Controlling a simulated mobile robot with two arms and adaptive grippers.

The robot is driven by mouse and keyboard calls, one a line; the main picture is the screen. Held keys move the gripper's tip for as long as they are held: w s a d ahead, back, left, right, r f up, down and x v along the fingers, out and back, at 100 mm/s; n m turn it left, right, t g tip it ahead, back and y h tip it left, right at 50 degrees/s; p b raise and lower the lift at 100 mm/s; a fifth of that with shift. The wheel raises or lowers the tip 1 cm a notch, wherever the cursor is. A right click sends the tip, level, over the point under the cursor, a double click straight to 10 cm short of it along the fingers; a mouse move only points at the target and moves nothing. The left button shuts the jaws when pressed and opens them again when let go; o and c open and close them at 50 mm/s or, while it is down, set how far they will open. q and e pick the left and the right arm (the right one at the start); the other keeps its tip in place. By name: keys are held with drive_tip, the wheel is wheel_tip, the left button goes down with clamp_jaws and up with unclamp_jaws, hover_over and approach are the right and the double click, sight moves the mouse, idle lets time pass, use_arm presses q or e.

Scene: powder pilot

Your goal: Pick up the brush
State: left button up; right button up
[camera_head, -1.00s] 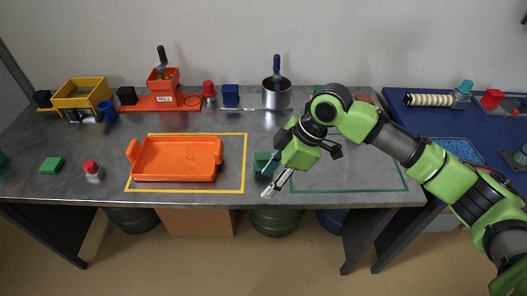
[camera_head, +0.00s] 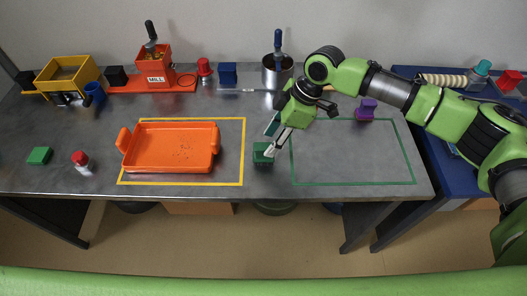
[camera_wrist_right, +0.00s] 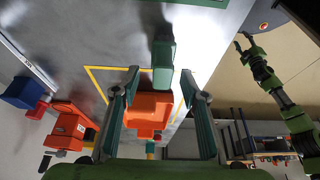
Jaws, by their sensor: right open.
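No bristles show clearly, so I cannot tell for sure which thing is the brush. A dark green block-like piece (camera_head: 262,153) stands on the grey table between the yellow and green outlines. My right gripper (camera_head: 271,143) is right at it, pointing down. In the right wrist view the green piece (camera_wrist_right: 163,65) lies between the two spread fingers (camera_wrist_right: 160,100), with gaps on both sides. A dark blue handle (camera_head: 278,40) sticks up from a metal pot (camera_head: 270,76) at the back. My left gripper (camera_wrist_right: 244,42) shows small in the wrist view, its opening unclear.
An orange tray (camera_head: 127,164) lies inside the yellow outline. A green pad (camera_head: 40,155) and a red-capped jar (camera_head: 81,161) are at left. The mill (camera_head: 154,67), a blue block (camera_head: 228,73) and a purple piece (camera_head: 367,108) stand farther back. The green outline's inside is clear.

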sight(266, 146)
drive_tip(key=shift+s+a+f+p, duration=0.25)
drive_tip(key=shift+a+f+p, duration=0.3)
drive_tip(key=shift+f, duration=0.25)
drive_tip(key=x, duration=0.2)
drive_tip(key=shift+a+f, duration=0.1)
drive_tip(key=shift+f, duration=0.15)
drive_tip(key=shift+a+f, duration=0.1)
drive_tip(key=shift+f, duration=0.15)
clamp_jaws()
use_arm(q)
drive_tip(key=shift+w+r, duration=0.4)
drive_tip(key=shift+r, duration=0.35)
